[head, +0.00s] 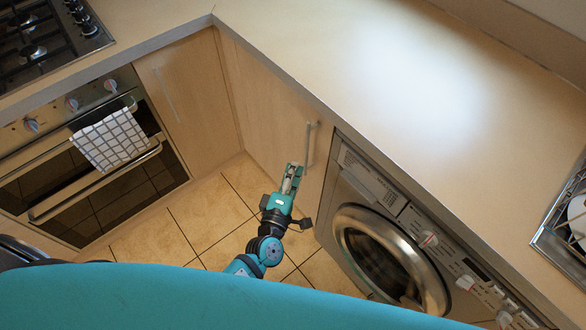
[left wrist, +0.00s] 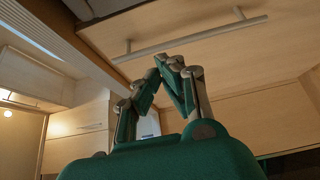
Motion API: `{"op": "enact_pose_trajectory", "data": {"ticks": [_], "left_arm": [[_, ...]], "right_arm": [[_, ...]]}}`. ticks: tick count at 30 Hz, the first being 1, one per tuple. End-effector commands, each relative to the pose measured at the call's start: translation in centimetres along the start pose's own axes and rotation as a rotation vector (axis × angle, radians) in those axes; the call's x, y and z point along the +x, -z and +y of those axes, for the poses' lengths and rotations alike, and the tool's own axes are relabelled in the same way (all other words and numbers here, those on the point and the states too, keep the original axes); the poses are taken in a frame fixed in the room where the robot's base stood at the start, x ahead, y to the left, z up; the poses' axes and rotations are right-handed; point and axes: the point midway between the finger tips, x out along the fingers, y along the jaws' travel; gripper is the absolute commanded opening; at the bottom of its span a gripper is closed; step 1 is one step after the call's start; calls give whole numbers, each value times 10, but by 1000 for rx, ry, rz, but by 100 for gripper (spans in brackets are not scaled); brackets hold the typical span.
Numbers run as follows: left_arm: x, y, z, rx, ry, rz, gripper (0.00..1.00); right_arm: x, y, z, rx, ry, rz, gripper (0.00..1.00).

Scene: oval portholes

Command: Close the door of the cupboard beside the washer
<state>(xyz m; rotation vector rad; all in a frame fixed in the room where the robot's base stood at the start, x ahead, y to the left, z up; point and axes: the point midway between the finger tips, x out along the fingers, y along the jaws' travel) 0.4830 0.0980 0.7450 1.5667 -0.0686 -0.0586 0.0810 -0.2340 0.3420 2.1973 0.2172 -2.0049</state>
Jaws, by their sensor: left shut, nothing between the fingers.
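The cupboard door (head: 262,100) is a pale wood panel to the left of the washer (head: 385,240) in the head view. It looks flush or nearly flush with the front under the counter; I cannot tell whether a small gap is left. Its bar handle (head: 309,143) is near its washer-side edge. My left gripper (head: 292,167) is in front of the door, just below and left of the handle. In the left wrist view its fingertips (left wrist: 170,62) meet, empty, close to the door (left wrist: 235,60) and below the bar handle (left wrist: 190,38). Contact cannot be told. My right gripper is not in view.
An oven (head: 90,165) with a checked towel (head: 109,141) on its handle stands at the left. Another cupboard front (head: 190,95) is in the corner. The counter (head: 400,85) overhangs the door. Tiled floor (head: 155,243) is clear between the oven and my left arm.

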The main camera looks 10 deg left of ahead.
Motion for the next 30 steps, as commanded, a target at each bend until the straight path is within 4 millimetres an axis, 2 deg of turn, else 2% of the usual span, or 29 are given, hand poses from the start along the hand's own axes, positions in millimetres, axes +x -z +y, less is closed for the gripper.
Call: {"op": "enact_pose_trajectory", "data": {"ticks": [5, 12, 16, 21, 27, 29, 30], "left_arm": [[-26, -6, -2, -1, 5, -2, 0], [-66, -14, -2, -1, 4, -2, 0], [-82, -17, -2, 0, 4, -2, 0], [-92, -19, -1, 0, 1, -2, 0], [-93, -20, -1, 4, 4, -3, 0], [-93, -20, -8, 29, 17, -13, 0], [-94, -21, -18, 64, 37, -27, 0]], "right_arm": [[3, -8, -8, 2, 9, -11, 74], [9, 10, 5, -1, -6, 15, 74], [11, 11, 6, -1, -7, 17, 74], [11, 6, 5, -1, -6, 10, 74], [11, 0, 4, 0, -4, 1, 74], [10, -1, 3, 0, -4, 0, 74], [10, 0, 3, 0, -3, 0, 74]]}}
